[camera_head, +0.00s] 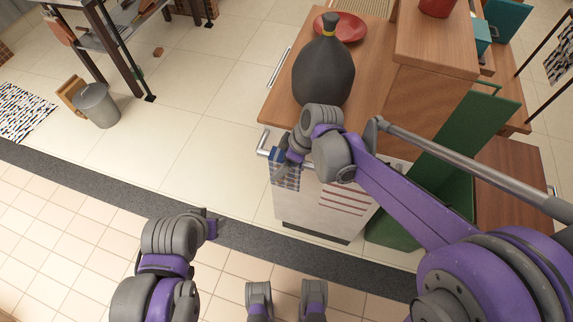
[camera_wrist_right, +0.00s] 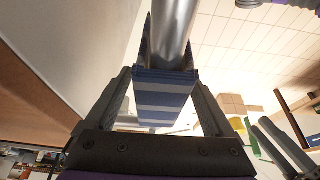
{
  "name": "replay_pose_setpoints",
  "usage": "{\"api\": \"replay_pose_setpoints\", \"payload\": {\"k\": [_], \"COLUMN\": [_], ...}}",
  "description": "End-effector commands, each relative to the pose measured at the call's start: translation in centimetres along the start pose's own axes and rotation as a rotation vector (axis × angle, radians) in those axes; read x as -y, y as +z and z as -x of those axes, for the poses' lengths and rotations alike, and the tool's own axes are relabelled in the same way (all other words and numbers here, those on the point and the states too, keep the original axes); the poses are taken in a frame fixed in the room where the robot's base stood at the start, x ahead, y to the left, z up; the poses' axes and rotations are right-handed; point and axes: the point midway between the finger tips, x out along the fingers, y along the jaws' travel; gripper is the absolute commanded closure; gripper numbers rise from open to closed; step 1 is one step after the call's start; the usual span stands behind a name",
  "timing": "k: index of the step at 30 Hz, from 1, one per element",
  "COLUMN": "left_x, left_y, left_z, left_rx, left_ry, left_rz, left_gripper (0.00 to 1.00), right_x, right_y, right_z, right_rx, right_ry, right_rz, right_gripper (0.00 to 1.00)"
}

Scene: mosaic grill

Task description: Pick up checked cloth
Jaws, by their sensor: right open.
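The checked cloth (camera_head: 287,180), blue and white, hangs over a metal rail (camera_head: 263,145) at the left end of the wooden cabinet. In the right wrist view the cloth (camera_wrist_right: 165,98) drapes over the round rail (camera_wrist_right: 172,35) and looks banded in blue and white. My right gripper (camera_head: 285,156) is at the cloth's upper part and hides some of it. In the wrist view its open fingers (camera_wrist_right: 162,78) stand on either side of the cloth, with the cloth between them. My left gripper (camera_head: 210,226) is low, over the floor, well away from the cloth; its jaws are unclear.
A dark, bulbous container (camera_head: 323,72) and a red plate (camera_head: 347,27) stand on the wooden cabinet top (camera_head: 276,108). A green panel (camera_head: 445,150) stands at the cabinet's right. A grey bin (camera_head: 98,104) is at the far left. The tiled floor (camera_head: 190,135) between is clear.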

Motion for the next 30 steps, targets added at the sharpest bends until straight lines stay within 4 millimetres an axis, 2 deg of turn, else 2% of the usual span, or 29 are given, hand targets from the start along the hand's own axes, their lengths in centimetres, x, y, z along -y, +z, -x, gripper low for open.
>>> {"api": "replay_pose_setpoints", "payload": {"k": [6,7,21,30], "left_x": [0.0,0.0,0.0,0.0], "left_y": [0.0,0.0,0.0,-0.02], "left_z": [0.0,0.0,0.0,0.03], "left_rx": [0.0,0.0,0.0,0.0], "left_ry": [0.0,0.0,0.0,0.0], "left_rz": [0.0,0.0,0.0,0.0], "left_gripper": [0.5,0.5,0.5,0.5], "right_x": [0.0,0.0,-0.01,-0.01], "right_y": [-0.01,-0.01,-0.01,-0.09], "right_z": [-0.11,-0.11,-0.08,0.1], "right_rx": [0.0,0.0,0.0,0.0], "right_ry": [0.0,0.0,0.0,0.0], "right_rz": [0.0,0.0,0.0,0.0], "right_gripper": [0.12,0.16,1.0,1.0]}}
